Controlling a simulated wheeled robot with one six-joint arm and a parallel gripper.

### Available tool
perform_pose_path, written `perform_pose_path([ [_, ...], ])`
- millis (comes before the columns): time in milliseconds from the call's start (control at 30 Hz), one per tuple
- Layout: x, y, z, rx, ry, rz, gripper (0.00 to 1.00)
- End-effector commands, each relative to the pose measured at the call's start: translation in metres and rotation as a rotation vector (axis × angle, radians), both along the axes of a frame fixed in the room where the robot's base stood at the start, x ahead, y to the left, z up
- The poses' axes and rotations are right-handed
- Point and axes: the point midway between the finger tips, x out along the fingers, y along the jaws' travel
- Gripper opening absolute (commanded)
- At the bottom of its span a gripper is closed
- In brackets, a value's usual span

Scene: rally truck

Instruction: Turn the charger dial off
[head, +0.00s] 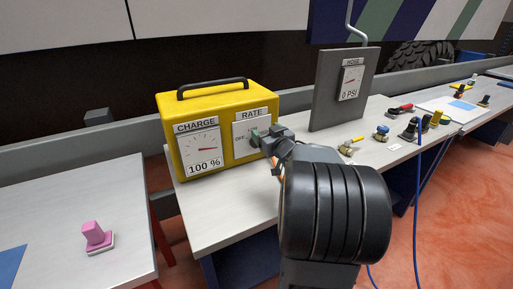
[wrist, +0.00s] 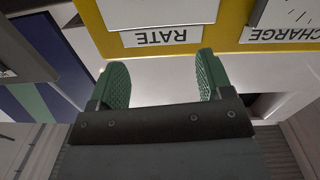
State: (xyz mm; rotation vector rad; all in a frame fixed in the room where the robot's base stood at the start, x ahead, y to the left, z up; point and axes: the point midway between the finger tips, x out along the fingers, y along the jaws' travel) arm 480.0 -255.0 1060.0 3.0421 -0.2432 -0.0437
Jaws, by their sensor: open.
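The charger is a yellow box (head: 226,150) with a black top handle, standing on the bench. Its front has a charge gauge (head: 200,148) reading 100 % and a white RATE plate (head: 250,121) with OFF printed at its left. My gripper (head: 262,136) is at the RATE plate in the head view and covers most of the dial there. In the wrist view, which is upside down, my gripper (wrist: 162,78) is open with green pads apart, below the RATE label (wrist: 161,37). The dial cannot be made out clearly, nor whether the pads touch it.
A grey panel (head: 329,88) with a gauge reading 0 PSI stands right of the charger. Several valves and fittings (head: 408,130) lie on the bench (head: 225,212) farther right. A pink-handled block (head: 96,237) is on the left table. A blue hose (head: 417,190) hangs at right.

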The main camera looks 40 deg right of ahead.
Motion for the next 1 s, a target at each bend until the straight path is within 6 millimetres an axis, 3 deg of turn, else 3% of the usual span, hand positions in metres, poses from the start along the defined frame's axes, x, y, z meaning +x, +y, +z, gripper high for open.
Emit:
perform_pose_path([
  [167, -0.001, -0.004, -0.017, 0.005, -0.019, 0.026, 0.73],
  [500, -0.001, -0.003, -0.084, 0.006, -0.019, 0.026, 0.73],
  [800, 0.049, -0.010, -0.081, 0.001, -0.021, 0.027, 0.73],
  [1000, 0.067, -0.013, -0.080, 0.001, -0.021, 0.024, 0.73],
])
